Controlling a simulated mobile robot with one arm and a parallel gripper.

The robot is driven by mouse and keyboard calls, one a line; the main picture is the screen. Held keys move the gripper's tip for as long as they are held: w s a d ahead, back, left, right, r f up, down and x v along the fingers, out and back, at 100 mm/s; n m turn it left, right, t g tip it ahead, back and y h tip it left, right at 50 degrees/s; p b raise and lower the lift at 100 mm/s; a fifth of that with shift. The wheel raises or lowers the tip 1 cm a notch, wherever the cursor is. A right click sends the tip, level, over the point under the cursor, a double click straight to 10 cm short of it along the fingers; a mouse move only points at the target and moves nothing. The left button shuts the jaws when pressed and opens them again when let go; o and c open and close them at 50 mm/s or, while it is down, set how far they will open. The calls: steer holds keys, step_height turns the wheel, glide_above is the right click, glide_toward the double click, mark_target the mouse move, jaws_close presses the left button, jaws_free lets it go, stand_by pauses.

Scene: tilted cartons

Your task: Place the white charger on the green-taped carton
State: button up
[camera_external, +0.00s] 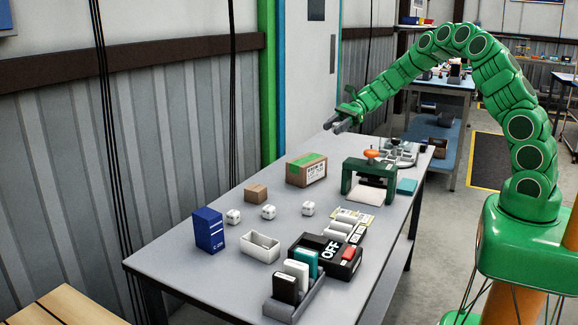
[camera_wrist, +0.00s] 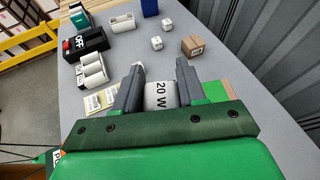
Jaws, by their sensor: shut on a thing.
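My gripper (camera_external: 338,124) is raised above the far end of the table. In the wrist view my gripper (camera_wrist: 160,75) is shut on a white charger (camera_wrist: 160,97) marked "20 W". The charger cannot be made out in the external view. The green-taped carton (camera_external: 313,174) is a brown box with green tape across its top and a printed label on its side. It stands on the table below and nearer the camera than my gripper. In the wrist view a green patch of it (camera_wrist: 215,90) shows beside the right finger; the rest is mostly hidden.
A small brown box (camera_external: 256,193), white cubes (camera_external: 268,211), a blue box (camera_external: 209,229) and a white tray (camera_external: 260,247) stand on the grey table (camera_external: 190,262). A green arched stand (camera_external: 372,175) is right of the carton. A black "OFF" box (camera_external: 327,255) sits in front.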

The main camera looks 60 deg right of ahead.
mark_target(304, 160)
steer(key=w+f, duration=0.2)
steer(key=w, duration=0.1)
steer(key=w+d+f, duration=0.1)
steer(key=w+f, duration=0.1)
steer(key=w, duration=0.2)
steer(key=w+f, duration=0.3)
steer(key=shift+w+d+f, duration=0.1)
steer(key=shift+w+d, duration=0.05)
steer(key=shift+w, duration=0.1)
steer(key=shift+w+d+f, duration=0.1)
steer(key=shift+w+f, duration=0.8)
steer(key=shift+f, duration=0.1)
steer(key=shift+w+f, duration=0.1)
steer(key=shift+f, duration=1.45)
steer(key=shift+f, duration=0.1)
steer(key=o, duration=1.2)
steer(key=shift+c, duration=0.2)
